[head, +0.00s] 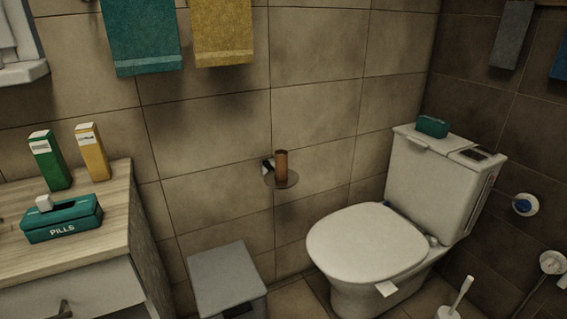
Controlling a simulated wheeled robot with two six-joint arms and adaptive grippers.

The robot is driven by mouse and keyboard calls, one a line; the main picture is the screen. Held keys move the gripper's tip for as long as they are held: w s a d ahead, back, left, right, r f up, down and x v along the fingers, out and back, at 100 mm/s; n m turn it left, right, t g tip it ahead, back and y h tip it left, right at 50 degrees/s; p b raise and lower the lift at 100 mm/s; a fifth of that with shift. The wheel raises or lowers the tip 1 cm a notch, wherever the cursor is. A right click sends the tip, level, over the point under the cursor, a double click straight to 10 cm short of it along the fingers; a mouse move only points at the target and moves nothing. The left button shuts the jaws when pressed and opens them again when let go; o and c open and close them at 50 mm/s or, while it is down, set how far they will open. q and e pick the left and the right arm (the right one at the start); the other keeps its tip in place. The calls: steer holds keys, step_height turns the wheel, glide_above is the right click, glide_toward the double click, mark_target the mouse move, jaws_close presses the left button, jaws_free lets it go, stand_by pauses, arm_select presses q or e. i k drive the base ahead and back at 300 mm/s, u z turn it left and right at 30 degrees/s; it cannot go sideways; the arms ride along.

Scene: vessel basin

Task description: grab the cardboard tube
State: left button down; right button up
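The cardboard tube (281,166) is brown and stands upright in the head view. It is on a small round wall holder (284,182) on the tiled wall, left of the toilet. Neither of my grippers shows in this view, so their places relative to the tube cannot be seen.
A toilet (367,243) stands right of the holder, with a teal box (432,126) on its tank. A grey bin (226,279) is on the floor below. At left, a wooden counter (110,232) carries a pills box (62,220) and two cartons. Towels hang above.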

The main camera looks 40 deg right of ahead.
mark_target(281, 162)
steer(key=i, duration=0.4)
steer(key=z, duration=1.45)
